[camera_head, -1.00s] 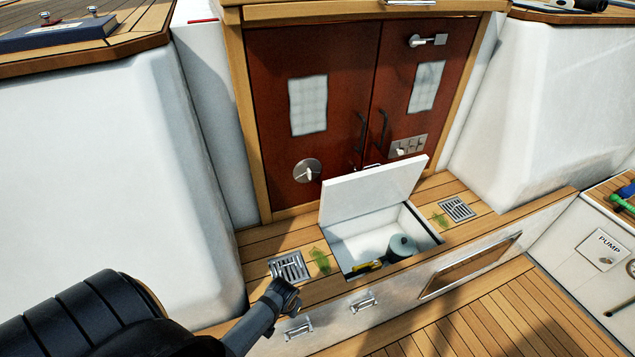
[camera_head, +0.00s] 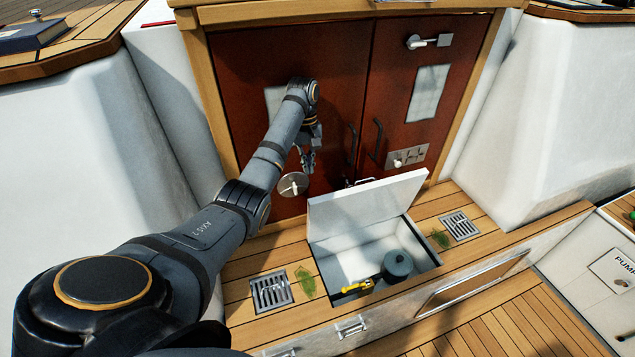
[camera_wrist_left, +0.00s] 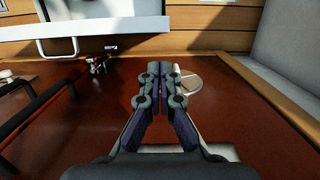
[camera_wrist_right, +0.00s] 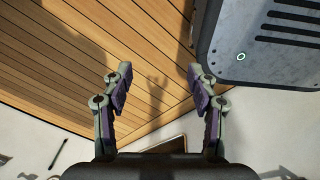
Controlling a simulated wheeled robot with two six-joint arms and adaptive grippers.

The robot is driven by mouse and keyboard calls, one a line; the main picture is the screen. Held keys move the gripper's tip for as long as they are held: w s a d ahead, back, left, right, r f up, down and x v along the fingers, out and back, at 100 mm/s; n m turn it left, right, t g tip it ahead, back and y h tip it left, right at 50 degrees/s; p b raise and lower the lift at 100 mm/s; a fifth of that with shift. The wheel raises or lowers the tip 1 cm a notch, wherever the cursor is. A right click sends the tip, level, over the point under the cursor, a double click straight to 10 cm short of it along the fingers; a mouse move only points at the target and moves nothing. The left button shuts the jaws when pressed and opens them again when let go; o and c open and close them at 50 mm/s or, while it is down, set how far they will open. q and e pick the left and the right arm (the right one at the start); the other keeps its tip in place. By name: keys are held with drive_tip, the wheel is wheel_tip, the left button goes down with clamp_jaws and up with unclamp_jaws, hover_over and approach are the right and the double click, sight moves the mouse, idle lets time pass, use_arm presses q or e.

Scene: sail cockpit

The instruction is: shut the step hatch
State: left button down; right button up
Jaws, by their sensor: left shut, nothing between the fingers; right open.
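The step hatch lid (camera_head: 366,202) is white and stands open, tilted back toward the red doors. Below it, the open compartment (camera_head: 345,262) holds a grey round canister (camera_head: 397,265) and a yellow item (camera_head: 357,286). My left gripper (camera_head: 307,165) is shut and empty, in front of the left door, above and left of the lid and apart from it. In the left wrist view its fingers (camera_wrist_left: 160,72) are together, and part of the white lid (camera_wrist_left: 100,14) shows at the top. My right gripper (camera_wrist_right: 155,75) is open and empty; it is outside the head view.
The red doors (camera_head: 340,90) have black handles and a round metal plate (camera_head: 293,184) near my left gripper. Metal drain grates (camera_head: 271,291) lie on the wooden step either side of the hatch. White walls flank the step.

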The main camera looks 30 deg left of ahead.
use_arm(q)
wheel_tip(320, 180, down, 10)
drive_tip(key=b, duration=0.4)
drive_tip(key=shift+s+d, duration=0.4)
drive_tip(key=shift+d, duration=0.05)
use_arm(e)
drive_tip(key=f, duration=0.4)
drive_tip(key=shift+w+d, duration=0.1)
drive_tip(key=shift+d, duration=0.2)
use_arm(q)
drive_tip(key=shift+w+f, duration=0.1)
